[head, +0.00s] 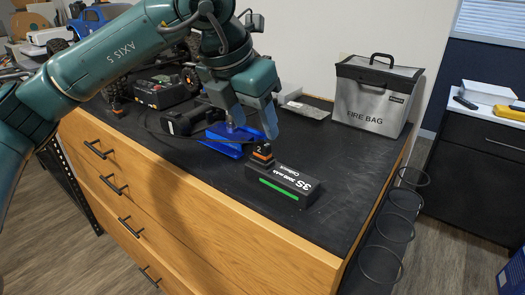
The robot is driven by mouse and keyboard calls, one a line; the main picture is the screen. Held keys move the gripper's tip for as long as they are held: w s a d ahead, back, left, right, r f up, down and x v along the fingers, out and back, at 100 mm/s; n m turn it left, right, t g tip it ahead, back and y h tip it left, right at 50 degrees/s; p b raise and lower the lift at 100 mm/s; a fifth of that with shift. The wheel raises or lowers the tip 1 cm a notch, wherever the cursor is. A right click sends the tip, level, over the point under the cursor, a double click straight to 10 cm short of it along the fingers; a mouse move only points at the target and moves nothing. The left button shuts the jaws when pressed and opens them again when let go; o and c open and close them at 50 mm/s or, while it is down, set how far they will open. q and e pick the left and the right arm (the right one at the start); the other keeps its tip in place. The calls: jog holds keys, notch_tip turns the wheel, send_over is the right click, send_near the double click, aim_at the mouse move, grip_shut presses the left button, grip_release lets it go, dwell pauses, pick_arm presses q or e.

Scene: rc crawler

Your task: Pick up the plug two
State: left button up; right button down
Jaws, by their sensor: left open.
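Plug two (262,153), a small black and orange connector marked "2", stands at the left end of a black battery block (285,190) with a "3S 3000 mAh" label and a green strip. My left gripper (255,127) points down, just above and slightly left of the plug. Its two fingers are apart, with nothing seen held between them. Whether a fingertip touches the plug I cannot tell. My right gripper is not in view.
A blue stand (222,148) sits behind and left of the battery. A black tool (183,122) and a charger-like box (160,92) lie farther left. A silver fire bag (372,97) stands at the back right. The dark worktop (345,180) is clear right of the battery.

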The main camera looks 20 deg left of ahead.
aim_at(262, 143)
pick_arm(q)
jog(key=p+x, duration=0.1)
jog(key=x, duration=0.4)
jog(key=shift+f, duration=0.15)
jog(key=c, duration=1)
